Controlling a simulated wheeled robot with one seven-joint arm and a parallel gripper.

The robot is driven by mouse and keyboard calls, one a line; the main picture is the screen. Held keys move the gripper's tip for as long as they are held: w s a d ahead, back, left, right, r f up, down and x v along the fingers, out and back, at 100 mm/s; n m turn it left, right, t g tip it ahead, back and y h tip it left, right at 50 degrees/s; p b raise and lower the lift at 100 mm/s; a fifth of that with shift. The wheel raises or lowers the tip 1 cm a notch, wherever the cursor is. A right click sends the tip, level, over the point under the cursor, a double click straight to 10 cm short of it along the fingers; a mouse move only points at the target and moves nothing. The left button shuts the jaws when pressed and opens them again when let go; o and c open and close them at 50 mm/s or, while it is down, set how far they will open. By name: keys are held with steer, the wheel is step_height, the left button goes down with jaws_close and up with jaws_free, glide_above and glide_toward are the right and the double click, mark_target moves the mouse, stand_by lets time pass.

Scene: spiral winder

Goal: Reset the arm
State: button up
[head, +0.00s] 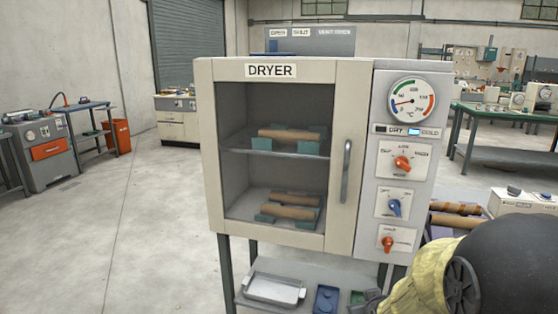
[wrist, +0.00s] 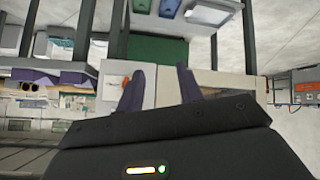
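My gripper (wrist: 160,68) shows in the wrist view with its two dark fingers apart and nothing between them. My arm (head: 480,265), with a black rounded link and a yellow cover, fills the lower right corner of the head view. It stands in front of the right side of the dryer's lower area. The dryer (head: 365,160) is a cream cabinet on dark legs with its windowed door shut. Brown rolls lie inside on teal supports, one roll (head: 292,135) on the upper shelf and two on the lower.
The dryer's control panel (head: 409,130) has a dial and several knobs. A white tray (head: 273,289) and a blue tray (head: 326,299) lie on the shelf below. Brown spiral rolls (head: 455,208) lie at right. Open floor (head: 120,240) is on the left.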

steer(key=s+a+f+m+g+y+p, duration=0.1)
steer(key=s+a+g, duration=0.2)
steer(key=s, duration=0.3)
steer(key=s+a+f+m+g, duration=0.1)
steer(key=s+a+g, duration=0.25)
steer(key=s, duration=0.35)
steer(key=w+p+v, duration=0.2)
steer(key=p+v, duration=0.8)
steer(key=w+d+r+p+v, duration=0.1)
steer(key=w+p+v, duration=0.1)
steer(key=p+v, duration=0.8)
steer(key=shift+w+d+r+p, duration=0.15)
steer(key=shift+w+r+p, duration=0.15)
steer(key=shift+w+p, duration=0.35)
steer(key=shift+s, duration=0.1)
